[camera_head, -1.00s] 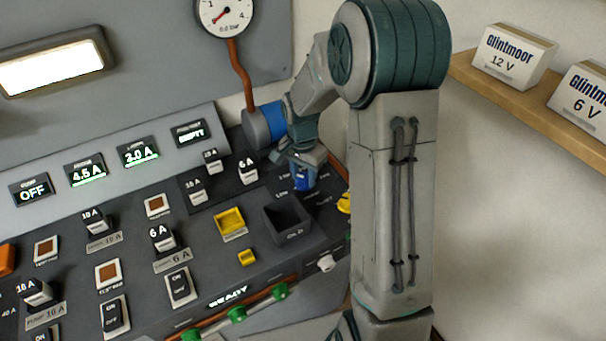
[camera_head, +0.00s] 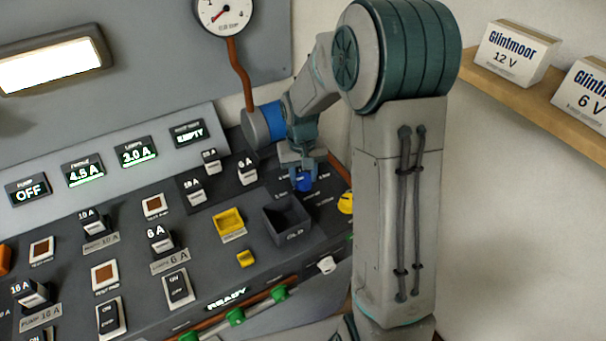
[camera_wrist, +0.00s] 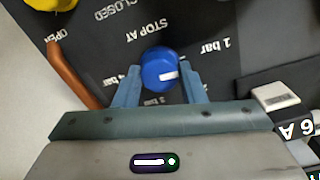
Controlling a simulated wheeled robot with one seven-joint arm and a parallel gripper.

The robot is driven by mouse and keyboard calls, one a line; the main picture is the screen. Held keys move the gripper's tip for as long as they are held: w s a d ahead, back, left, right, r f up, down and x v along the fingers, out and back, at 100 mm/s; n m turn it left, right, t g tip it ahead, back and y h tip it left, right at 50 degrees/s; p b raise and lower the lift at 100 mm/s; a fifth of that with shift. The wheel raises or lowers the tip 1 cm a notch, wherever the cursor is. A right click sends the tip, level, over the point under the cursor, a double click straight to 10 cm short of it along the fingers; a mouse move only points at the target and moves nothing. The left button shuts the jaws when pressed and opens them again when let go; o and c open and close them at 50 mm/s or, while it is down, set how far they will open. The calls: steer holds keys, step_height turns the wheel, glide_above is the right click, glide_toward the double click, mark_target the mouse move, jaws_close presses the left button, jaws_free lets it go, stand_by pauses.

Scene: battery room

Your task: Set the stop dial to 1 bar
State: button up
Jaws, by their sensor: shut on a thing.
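The stop dial is a round blue knob (camera_wrist: 160,68) in the wrist view, beneath the printed words "STOP AT". Its white mark is on the right side of its face, pointing roughly rightward. The "1 bar" label (camera_wrist: 214,50) is printed to the right of the knob; another bar label at its left is partly covered. My gripper (camera_wrist: 160,82) has one blue finger on each side of the knob and is shut on it. In the head view the dial (camera_head: 304,182) is a small blue spot under my gripper, at the panel's right end.
A round gauge (camera_head: 222,12) hangs above on the wall, its needle low. An open dark bin (camera_head: 287,222) and a yellow socket (camera_head: 229,221) lie left of the dial. A yellow knob (camera_head: 345,203) is close on its right. Boxes stand on a shelf (camera_head: 535,95) at right.

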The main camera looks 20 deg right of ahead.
mark_target(302, 178)
steer(key=shift+n, duration=0.6)
steer(key=o, duration=1)
step_height(302, 178, up, 14)
steer(key=shift+a, duration=0.2)
steer(key=s+m+t, duration=0.1)
steer(key=s+t, duration=0.1)
steer(key=s, duration=1.8)
steer(key=shift+s+d+f+t, duration=0.15)
steer(key=shift+s+f+t, duration=0.15)
steer(key=shift+f+t, duration=0.1)
